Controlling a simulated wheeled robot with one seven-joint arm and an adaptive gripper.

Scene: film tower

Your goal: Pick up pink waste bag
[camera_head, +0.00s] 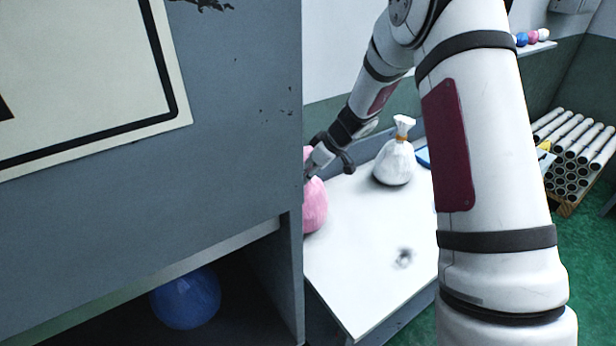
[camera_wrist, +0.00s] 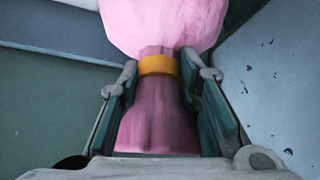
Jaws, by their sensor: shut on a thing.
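The pink waste bag (camera_head: 314,207) is at the left edge of the white table, partly hidden behind the grey cabinet in the head view. In the wrist view the pink bag (camera_wrist: 165,22) fills the top middle, with an orange-yellow band (camera_wrist: 158,65) around its neck. My gripper (camera_wrist: 160,100) has one finger on each side of the neck, just at the band, and is shut on it. In the head view my gripper (camera_head: 318,165) is at the top of the bag. I cannot tell whether the bag touches the table.
A white tied bag (camera_head: 394,162) stands on the white table (camera_head: 365,270) to the right of my gripper. The grey cabinet (camera_head: 240,120) stands close on the left, with a blue bag (camera_head: 186,299) in its lower opening. Pale tubes (camera_head: 575,150) are stacked at the right.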

